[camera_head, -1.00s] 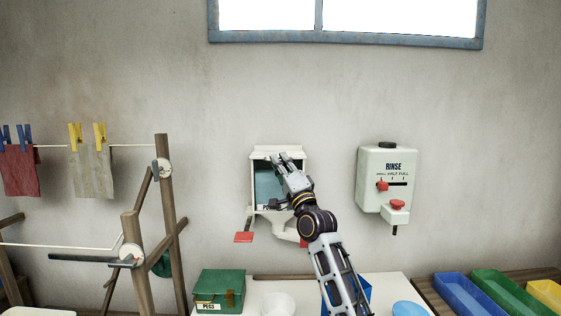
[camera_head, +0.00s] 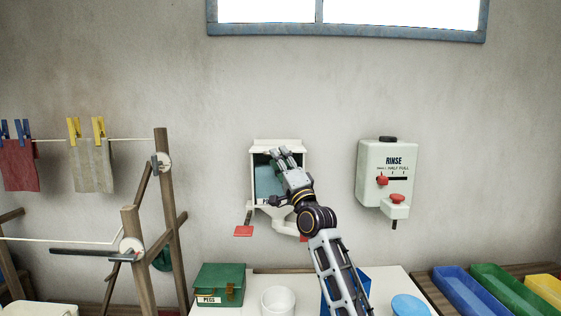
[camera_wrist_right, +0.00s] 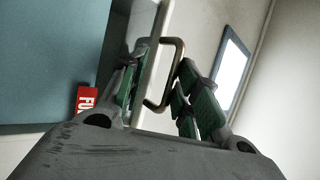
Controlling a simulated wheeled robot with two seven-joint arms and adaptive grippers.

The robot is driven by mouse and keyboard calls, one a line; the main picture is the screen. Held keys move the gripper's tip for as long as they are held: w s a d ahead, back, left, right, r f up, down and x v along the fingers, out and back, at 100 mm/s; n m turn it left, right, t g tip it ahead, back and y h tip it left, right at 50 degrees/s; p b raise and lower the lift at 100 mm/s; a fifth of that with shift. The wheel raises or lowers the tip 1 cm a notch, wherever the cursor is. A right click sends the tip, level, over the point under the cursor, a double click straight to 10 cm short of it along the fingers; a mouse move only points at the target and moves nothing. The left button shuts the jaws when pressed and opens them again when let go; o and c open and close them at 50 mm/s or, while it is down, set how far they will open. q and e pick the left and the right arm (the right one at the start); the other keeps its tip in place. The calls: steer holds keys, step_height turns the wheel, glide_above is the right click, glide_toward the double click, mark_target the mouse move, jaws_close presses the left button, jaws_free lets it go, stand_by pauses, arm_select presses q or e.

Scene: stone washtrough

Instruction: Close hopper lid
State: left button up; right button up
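The hopper (camera_head: 253,190) is a white wall box with a blue-teal front panel (camera_head: 265,180). Its white lid (camera_head: 278,144) stands at the top, and the dark space under it shows. In the right wrist view a bronze loop handle (camera_wrist_right: 166,72) projects from a white panel edge (camera_wrist_right: 158,45). My right gripper (camera_head: 279,154) is in front of the hopper's upper part and hides some of it. In the wrist view its green-padded fingers (camera_wrist_right: 160,85) are apart, with the handle between them. Whether they touch it is unclear. My left gripper is out of view.
A rinse dispenser (camera_head: 387,175) with red controls hangs to the right. Red paddles (camera_head: 243,231) sit below the hopper. A green pegs box (camera_head: 220,285), white cup (camera_head: 278,301) and blue container (camera_head: 362,281) stand on the counter below. A wooden drying frame (camera_head: 168,205) stands left.

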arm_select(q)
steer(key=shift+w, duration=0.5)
arm_select(e)
steer(key=v, duration=1.2)
steer(key=shift+s, duration=0.1)
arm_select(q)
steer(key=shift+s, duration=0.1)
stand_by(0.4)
